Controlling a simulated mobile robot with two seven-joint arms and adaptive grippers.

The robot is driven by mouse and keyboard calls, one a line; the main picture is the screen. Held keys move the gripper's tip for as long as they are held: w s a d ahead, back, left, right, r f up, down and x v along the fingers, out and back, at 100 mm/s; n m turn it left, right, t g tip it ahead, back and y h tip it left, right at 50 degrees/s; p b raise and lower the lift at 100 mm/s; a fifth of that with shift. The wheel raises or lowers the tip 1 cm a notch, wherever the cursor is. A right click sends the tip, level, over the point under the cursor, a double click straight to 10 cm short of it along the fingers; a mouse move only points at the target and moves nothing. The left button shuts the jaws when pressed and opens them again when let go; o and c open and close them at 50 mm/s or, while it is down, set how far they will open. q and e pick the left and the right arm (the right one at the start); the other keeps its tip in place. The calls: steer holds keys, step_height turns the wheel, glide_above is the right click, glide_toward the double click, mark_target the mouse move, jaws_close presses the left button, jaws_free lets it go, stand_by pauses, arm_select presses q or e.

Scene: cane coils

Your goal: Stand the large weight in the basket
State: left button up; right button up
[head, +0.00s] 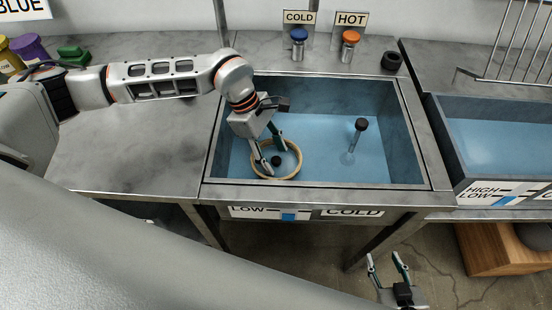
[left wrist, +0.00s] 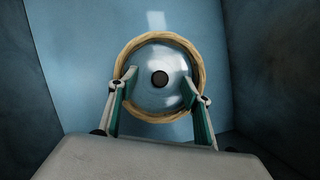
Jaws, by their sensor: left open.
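In the head view the dark knob (head: 276,160) and the ring (head: 262,177) show at the sink's front left. My left gripper (head: 275,159) reaches down into the sink, its fingers open on either side of the knob; in the left wrist view (left wrist: 159,71) they straddle the clear piece. I cannot tell if they touch it. My right gripper (head: 384,257) is open and empty, low at the right. I cannot identify a basket.
A second basin (head: 490,108) is at the right. The counter at left (head: 140,150) is mostly clear. A wooden box (head: 490,250) stands below right.

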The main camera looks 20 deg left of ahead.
arm_select(q)
steer(key=v, duration=0.9)
steer(key=shift+a+r+p, duration=0.15)
steer(key=shift+r+p, duration=0.15)
